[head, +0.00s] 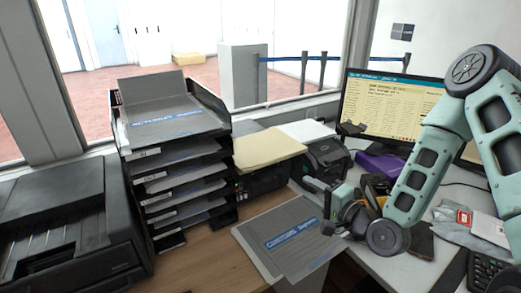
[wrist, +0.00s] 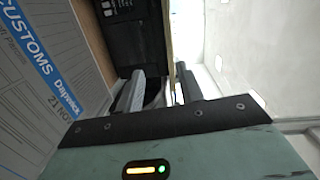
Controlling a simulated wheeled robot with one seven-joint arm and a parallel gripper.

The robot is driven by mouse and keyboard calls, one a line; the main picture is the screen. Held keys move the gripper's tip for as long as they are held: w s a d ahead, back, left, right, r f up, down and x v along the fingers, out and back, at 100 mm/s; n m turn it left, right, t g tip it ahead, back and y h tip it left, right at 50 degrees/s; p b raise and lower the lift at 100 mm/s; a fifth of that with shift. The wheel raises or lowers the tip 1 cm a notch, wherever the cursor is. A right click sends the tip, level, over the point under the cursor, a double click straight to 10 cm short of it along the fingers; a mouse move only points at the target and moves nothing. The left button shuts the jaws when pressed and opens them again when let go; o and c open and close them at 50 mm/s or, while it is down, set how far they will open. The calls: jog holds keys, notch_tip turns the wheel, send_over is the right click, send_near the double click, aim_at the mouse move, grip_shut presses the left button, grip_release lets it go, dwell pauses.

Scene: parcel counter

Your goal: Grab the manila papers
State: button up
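My gripper (head: 318,188) is in front and to the right of the stack, above the counter. In the wrist view its two dark fingers (wrist: 160,85) are apart, with the strip's end showing in line with the gap. Nothing is seen held; contact with the papers cannot be told.
A tall black tray rack (head: 178,165) stands left of the papers. White paper (head: 306,131) and a black device (head: 325,160) are to the right. A grey customs folder (head: 285,240) lies on the counter below my gripper. A monitor (head: 400,105) stands behind my arm.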

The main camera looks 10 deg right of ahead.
jog(key=d+m+t, duration=0.1)
jog(key=d+m, duration=0.1)
jog(key=b, duration=1)
send_near(281, 160)
jog(key=shift+h, duration=0.4)
jog(key=x, duration=0.5)
jog(key=shift+a+r+p, duration=0.1)
jog(key=shift+a+p, duration=0.1)
jog(key=shift+p, duration=0.2)
jog(key=shift+p+x, duration=0.3)
jog(key=shift+x, duration=2.9)
jog(key=shift+a+r, duration=0.1)
grip_shut()
